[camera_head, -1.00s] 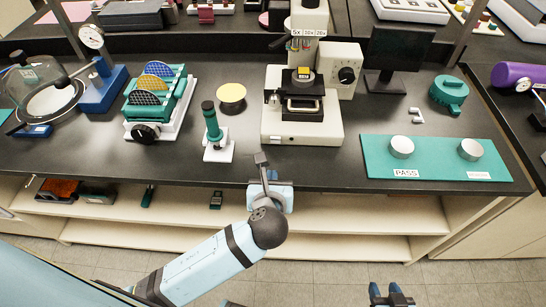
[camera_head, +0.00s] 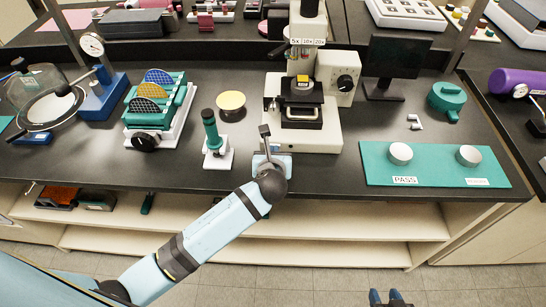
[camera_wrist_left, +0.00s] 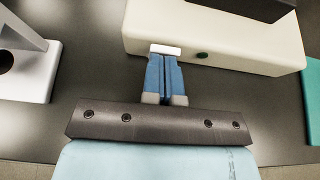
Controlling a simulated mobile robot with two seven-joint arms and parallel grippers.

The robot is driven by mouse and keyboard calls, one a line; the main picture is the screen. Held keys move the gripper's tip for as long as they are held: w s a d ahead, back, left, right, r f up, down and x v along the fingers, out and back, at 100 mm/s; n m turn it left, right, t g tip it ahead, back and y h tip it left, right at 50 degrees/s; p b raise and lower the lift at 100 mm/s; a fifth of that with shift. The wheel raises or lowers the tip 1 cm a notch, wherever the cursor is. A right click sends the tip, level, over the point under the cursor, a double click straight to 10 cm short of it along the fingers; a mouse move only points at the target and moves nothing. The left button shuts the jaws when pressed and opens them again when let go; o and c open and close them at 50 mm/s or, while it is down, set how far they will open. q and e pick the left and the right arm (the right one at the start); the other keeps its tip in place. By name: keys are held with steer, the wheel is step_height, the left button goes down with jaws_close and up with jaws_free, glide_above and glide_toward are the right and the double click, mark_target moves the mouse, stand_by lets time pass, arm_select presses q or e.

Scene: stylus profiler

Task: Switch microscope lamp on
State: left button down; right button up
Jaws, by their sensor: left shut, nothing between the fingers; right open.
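The microscope (camera_head: 324,135) stands on the black bench, with a cream base and a dark stage. In the left wrist view, the front face of its base (camera_wrist_left: 250,55) carries a small white switch-like piece (camera_wrist_left: 165,49) and a small green button or light (camera_wrist_left: 202,55). My left gripper (camera_wrist_left: 164,62) is shut and empty, its blue fingertips right at the white piece; I cannot tell whether they touch. My right gripper (camera_head: 390,296) is open at the bottom edge, far from the microscope.
A green-and-white stand (camera_head: 213,135) is left of the microscope. A teal mat (camera_head: 435,172) with two pale cylinders lies to the right. A dark monitor (camera_head: 397,54) stands behind. Bench between microscope and mat is narrow but clear.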

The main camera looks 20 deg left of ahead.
arm_select(q)
steer(key=shift+w+a+r+p, duration=0.1)
steer(key=shift+w+r+p, duration=0.2)
steer(key=shift+p, duration=0.8)
steer(key=shift+r+p, duration=0.3)
steer(key=shift+p, duration=0.2)
steer(key=shift+r+p, duration=0.5)
steer(key=shift+p, duration=0.25)
